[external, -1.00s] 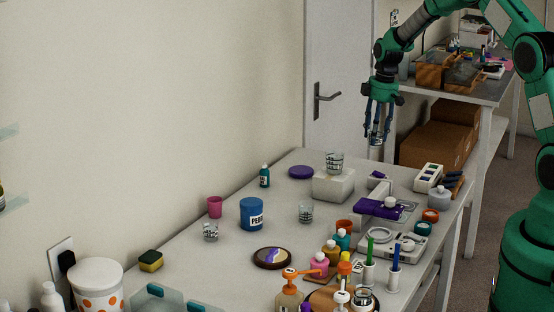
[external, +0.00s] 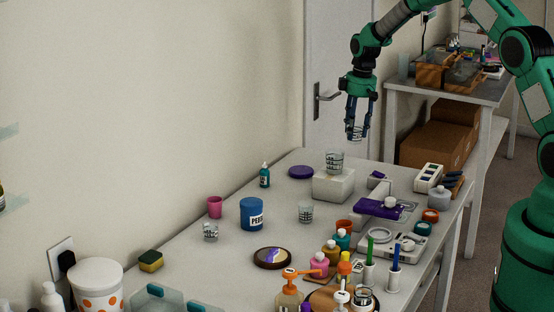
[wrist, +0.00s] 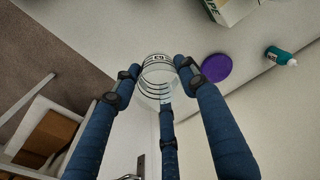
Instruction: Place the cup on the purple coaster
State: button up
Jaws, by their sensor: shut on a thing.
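My gripper (external: 357,118) is shut on a clear cup (external: 356,134) with dark markings and holds it in the air beyond the table's far end. In the wrist view, the fingers of my gripper (wrist: 158,72) close around the sides of the cup (wrist: 156,84). The purple coaster (external: 301,172) lies flat and bare at the table's far left corner, lower than the cup and to its left. In the wrist view the coaster (wrist: 216,68) is to the right of the cup and apart from it.
A similar cup (external: 335,160) stands on a white block (external: 333,187) right of the coaster. A teal bottle (external: 264,176) stands left of the coaster. More clear cups (external: 306,212), a blue tin (external: 251,214) and several bottles crowd the table (external: 205,275) nearer the camera.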

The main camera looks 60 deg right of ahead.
jog(key=w+a+m+p, duration=0.4)
jog(key=w+a+p, duration=0.2)
jog(key=w, duration=0.6)
jog(key=shift+w+a+r+h, duration=0.25)
jog(key=shift+a+r+h, duration=0.05)
jog(key=shift+a, duration=0.65)
jog(key=p, duration=0.1)
send_over(308, 171)
jog(key=shift+s+f, duration=0.15)
jog(key=shift+f, duration=2.75)
jog(key=shift+f+p, duration=0.3)
jog(key=shift+f, duration=1.8)
jog(key=shift+f, duration=0.1)
